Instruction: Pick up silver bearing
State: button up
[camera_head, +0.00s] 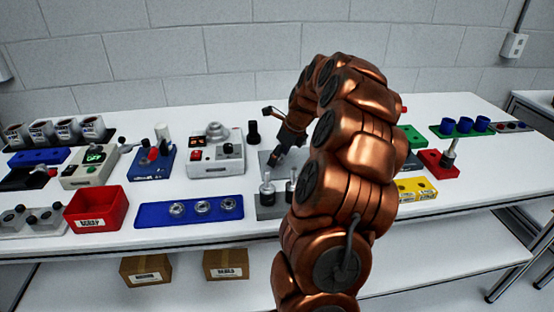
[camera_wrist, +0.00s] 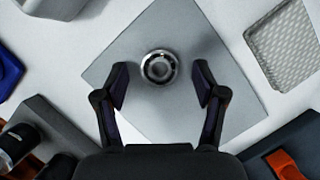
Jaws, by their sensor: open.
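In the wrist view a silver bearing (camera_wrist: 159,67), a ring with a dark centre, sits on a flat grey plate (camera_wrist: 130,35). My gripper (camera_wrist: 160,78) is open, with one finger on each side of the bearing and a gap on both sides. In the head view my gripper (camera_head: 278,157) points down over the grey plate (camera_head: 265,168), and I cannot make out the bearing there. More silver bearings, such as the left one (camera_head: 177,209), sit in a row on a blue tray (camera_head: 155,219).
A red bin (camera_head: 96,207) stands left of the blue tray. A grey device (camera_head: 216,155) is left of my gripper. A grey block with upright posts (camera_head: 270,210) is in front. Yellow (camera_head: 416,188) and green blocks lie to the right. The wall is behind the table.

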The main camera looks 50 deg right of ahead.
aim_at(279, 163)
jog(key=shift+c, duration=0.3)
jog(key=c, duration=1.2)
notch_tip(279, 163, up, 10)
jog(key=b, duration=0.1)
jog(key=shift+a, duration=0.1)
